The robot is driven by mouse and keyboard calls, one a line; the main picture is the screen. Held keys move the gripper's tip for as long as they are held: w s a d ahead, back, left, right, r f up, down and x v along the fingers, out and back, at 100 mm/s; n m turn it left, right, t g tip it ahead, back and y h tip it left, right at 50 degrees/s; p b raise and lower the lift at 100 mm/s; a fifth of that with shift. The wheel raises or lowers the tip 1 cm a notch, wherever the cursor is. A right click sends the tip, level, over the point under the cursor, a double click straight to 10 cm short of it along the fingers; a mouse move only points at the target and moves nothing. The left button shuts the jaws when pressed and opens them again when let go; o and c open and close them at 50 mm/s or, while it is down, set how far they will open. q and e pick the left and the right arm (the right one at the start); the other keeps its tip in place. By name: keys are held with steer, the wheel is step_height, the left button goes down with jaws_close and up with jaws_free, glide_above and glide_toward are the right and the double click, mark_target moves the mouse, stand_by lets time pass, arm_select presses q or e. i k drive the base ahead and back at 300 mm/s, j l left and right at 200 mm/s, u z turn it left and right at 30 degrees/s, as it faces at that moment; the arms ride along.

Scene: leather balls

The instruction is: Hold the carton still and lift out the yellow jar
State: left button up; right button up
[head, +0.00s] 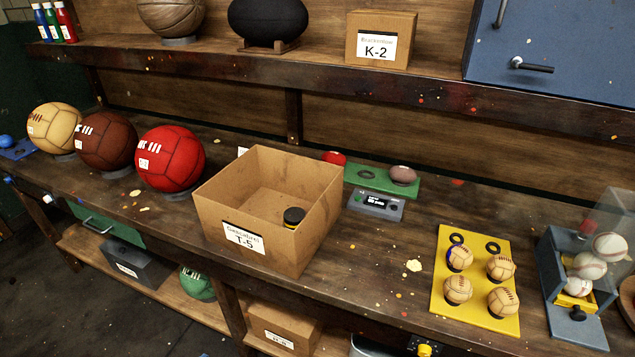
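The open cardboard carton (225,207), labelled T-5, stands on the workbench near the middle of the head view. Inside it, near the right corner of its floor, is a small jar (293,217) with a black lid. Little of the jar's body shows below the lid, and I cannot make out its colour clearly. The near carton walls hide part of the inside. Neither of my grippers is in the head view, and nothing is touching the carton or the jar.
A red ball (170,158) stands left of the carton. Behind and right are a green board (372,179) and a grey device (376,205). A yellow tray (478,271) with small balls lies farther right. The bench between carton and tray is mostly clear. A shelf (235,55) runs above.

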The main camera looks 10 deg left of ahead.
mark_target(292, 216)
steer(key=i+j+z, duration=0.2)
steer(key=j, duration=0.2)
steer(key=j+z, duration=0.15)
steer(key=j, duration=0.3)
steer(key=j+z, duration=0.1)
steer(key=j, duration=0.75)
